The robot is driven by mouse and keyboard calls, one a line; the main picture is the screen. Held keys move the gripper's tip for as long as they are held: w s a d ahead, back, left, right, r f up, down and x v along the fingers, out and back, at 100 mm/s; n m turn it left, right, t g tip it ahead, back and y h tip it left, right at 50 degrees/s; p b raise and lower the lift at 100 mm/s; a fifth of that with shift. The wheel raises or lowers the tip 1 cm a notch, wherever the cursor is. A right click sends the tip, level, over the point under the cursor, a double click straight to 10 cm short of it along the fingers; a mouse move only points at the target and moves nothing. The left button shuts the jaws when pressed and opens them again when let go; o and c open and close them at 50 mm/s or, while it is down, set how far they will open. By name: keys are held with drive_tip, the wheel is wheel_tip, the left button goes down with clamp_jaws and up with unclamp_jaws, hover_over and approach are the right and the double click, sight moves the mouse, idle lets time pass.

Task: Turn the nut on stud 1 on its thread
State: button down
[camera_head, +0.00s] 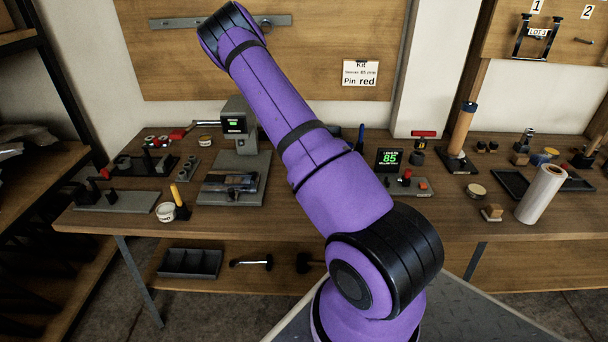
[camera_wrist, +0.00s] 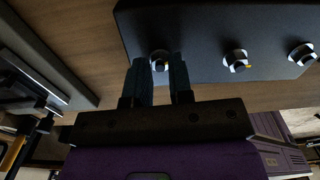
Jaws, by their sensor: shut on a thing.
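In the wrist view a dark plate (camera_wrist: 200,25) carries three studs with bright metal nuts in a row. My gripper (camera_wrist: 161,64) has its two dark fingers closed around the nut at the left end (camera_wrist: 159,56), one finger on each side. The fingers partly cover this nut and its stud. The middle nut (camera_wrist: 237,60) shows a small yellow mark, and the right nut (camera_wrist: 302,53) stands near the picture's edge. I see no stud numbers here. In the head view my gripper is hidden.
In the head view the wooden bench (camera_head: 300,213) holds a grey press-like device (camera_head: 240,135), a white roll (camera_head: 540,193) and a green "85" display (camera_head: 389,160). My purple arm crosses the middle and hides part of the bench.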

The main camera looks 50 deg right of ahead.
drive_tip(key=m, duration=0.6)
idle(0.6)
drive_tip(key=c, duration=1)
unclamp_jaws()
wheel_tip(320, 180, up, 11)
drive_tip(key=shift+f, duration=0.1)
